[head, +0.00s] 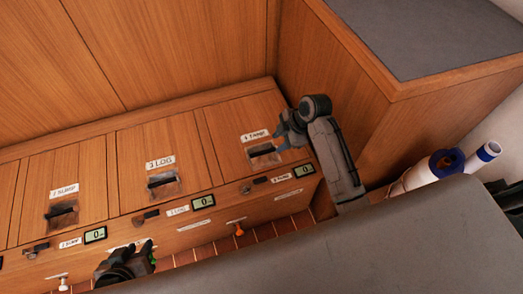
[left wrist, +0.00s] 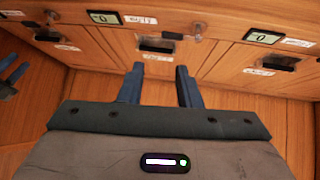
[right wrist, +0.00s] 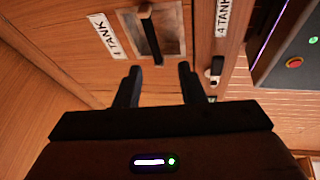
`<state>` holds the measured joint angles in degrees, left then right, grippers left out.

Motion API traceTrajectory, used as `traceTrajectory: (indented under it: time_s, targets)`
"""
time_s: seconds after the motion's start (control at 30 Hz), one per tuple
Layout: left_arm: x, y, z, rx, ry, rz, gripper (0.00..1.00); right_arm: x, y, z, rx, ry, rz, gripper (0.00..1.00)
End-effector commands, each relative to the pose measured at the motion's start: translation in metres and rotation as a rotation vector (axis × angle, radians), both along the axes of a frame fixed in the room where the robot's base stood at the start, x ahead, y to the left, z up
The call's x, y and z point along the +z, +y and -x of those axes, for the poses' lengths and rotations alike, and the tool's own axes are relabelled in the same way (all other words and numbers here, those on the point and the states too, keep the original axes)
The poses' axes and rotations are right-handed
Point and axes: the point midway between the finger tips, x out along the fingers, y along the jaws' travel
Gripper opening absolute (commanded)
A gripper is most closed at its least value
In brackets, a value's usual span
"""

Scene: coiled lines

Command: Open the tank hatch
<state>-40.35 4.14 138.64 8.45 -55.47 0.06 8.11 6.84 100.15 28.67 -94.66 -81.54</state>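The tank hatch (head: 240,115) is the wooden lid labelled 4 TANK at the right end of the bench; it lies shut. Its black bar handle (head: 262,151) sits in a recessed plate. The handle also shows in the right wrist view (right wrist: 151,42), just beyond my fingertips and roughly between them. My right gripper (head: 284,137) is open and empty close above the handle, apart from it as far as I can tell. My left gripper (left wrist: 159,80) is open and empty, facing the bench front; in the head view its arm end (head: 125,265) is low and partly cut off.
Two more lids, 3 LOG (head: 160,165) and one at the left (head: 62,205), have similar handles. The bench front carries small latches, displays (head: 305,169) and an orange-handled valve (head: 239,230). A tall wooden cabinet (head: 320,75) stands right of the hatch.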

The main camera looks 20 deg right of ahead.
Motion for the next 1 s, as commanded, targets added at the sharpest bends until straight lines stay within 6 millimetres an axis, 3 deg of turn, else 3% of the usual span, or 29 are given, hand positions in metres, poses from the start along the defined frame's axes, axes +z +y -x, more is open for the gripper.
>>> traceTrajectory:
  time_s: [0.13,0.23,0.67,0.8,1.0]
  targets:
    - [0.001,0.0,0.0,0.0,-0.003,0.001,0.31,0.008,0.001,-0.014,0.103,-0.008,0.004,0.36]
    - [0.0,-0.001,0.0,0.001,-0.013,0.006,0.31,0.003,0.003,-0.016,0.123,-0.007,0.002,0.36]
    - [-0.008,-0.007,-0.006,0.03,-0.136,0.071,0.31,-0.069,0.034,-0.028,0.122,-0.007,0.003,0.36]
    - [0.008,-0.005,-0.023,0.035,-0.238,0.064,0.31,-0.08,0.039,-0.03,0.122,-0.008,0.003,0.36]
    - [0.018,-0.003,-0.033,0.039,-0.303,0.06,0.31,-0.087,0.042,-0.032,0.121,-0.01,0.005,0.36]
